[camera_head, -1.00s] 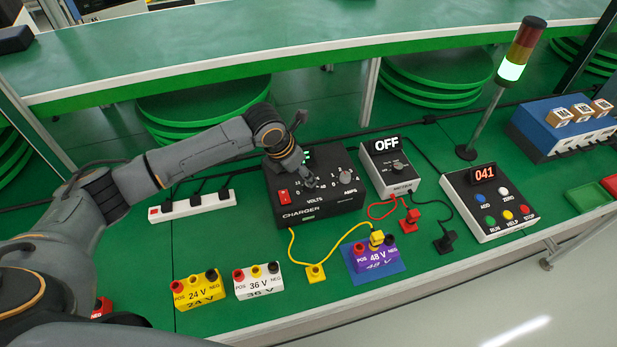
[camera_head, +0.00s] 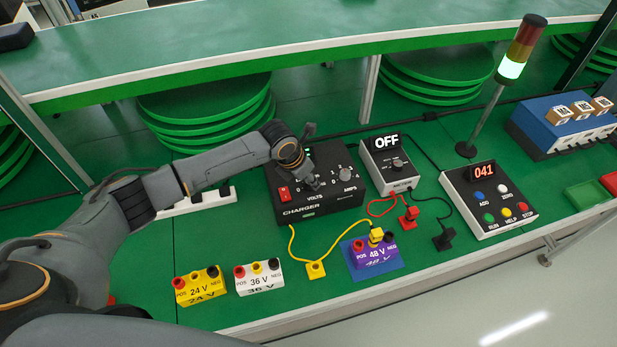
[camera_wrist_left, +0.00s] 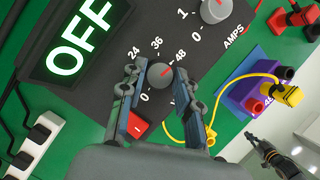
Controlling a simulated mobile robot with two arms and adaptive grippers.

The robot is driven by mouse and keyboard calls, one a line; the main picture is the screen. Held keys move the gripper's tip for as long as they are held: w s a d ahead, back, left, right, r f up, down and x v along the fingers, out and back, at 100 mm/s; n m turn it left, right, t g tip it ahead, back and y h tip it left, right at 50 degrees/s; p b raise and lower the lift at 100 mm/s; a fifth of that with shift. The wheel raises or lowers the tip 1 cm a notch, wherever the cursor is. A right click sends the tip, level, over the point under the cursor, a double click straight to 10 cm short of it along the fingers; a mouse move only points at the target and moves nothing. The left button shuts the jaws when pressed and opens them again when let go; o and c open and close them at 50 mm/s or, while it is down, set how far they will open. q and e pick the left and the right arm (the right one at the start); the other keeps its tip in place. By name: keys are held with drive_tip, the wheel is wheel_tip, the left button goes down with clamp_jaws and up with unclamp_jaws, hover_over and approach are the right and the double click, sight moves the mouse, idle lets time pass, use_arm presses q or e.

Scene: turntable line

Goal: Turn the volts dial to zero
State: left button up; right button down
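The volts dial (camera_wrist_left: 160,75) is a grey knob on the black charger (camera_head: 290,211). In the left wrist view its red mark points toward the 48 label, away from 0. My left gripper (camera_wrist_left: 161,68) has one finger on each side of the dial, with gaps visible between the fingers and the knob. In the head view my left gripper (camera_head: 313,183) is over the charger's top and hides the volts dial. A dark gripper, apparently my right one (camera_wrist_left: 264,146), shows at the lower right of the left wrist view; its fingers are too small to read.
The amps dial (camera_wrist_left: 215,10) sits beside the volts dial. The charger's display (camera_wrist_left: 78,38) reads OFF. A red switch (camera_head: 284,194) is near its left edge. A meter (camera_head: 389,167) stands to the right. A yellow cable (camera_head: 292,245) runs to the front, near the purple 48 V block (camera_head: 376,256).

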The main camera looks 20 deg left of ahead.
use_arm(q)
drive_tip(key=shift+c, duration=0.3)
use_arm(e)
drive_tip(key=shift+w+r, duration=0.15)
drive_tip(key=shift+w, duration=0.2)
